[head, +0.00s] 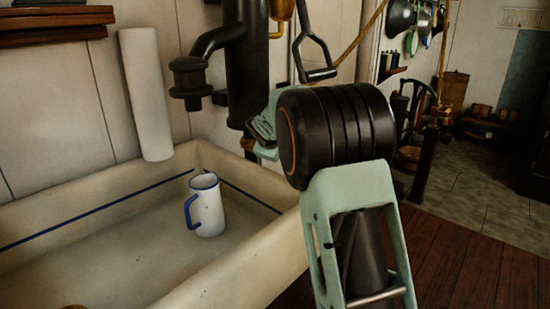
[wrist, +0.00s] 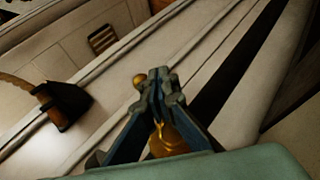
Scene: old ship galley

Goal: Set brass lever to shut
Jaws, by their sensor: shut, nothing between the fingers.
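The brass lever is mostly hidden in the head view, where only a small brass-coloured patch (head: 247,143) shows under the black pump (head: 246,70), beside my gripper. In the wrist view a round brass knob (wrist: 139,80), probably the lever's end, sits just left of the fingertips. A larger brass piece (wrist: 169,138) shows between and below the fingers. My gripper (wrist: 158,82) is shut and empty, its tips close to the knob. I cannot tell whether they touch. In the head view my wrist hides the fingers. The lever's setting cannot be read.
A cream sink (head: 95,215) with a blue line stands at left, holding a white mug (head: 207,206) with a blue handle. A white roll (head: 146,94) is behind it. The black pump handle (head: 314,50) hangs above my wrist. Open floor (head: 475,200) lies at right.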

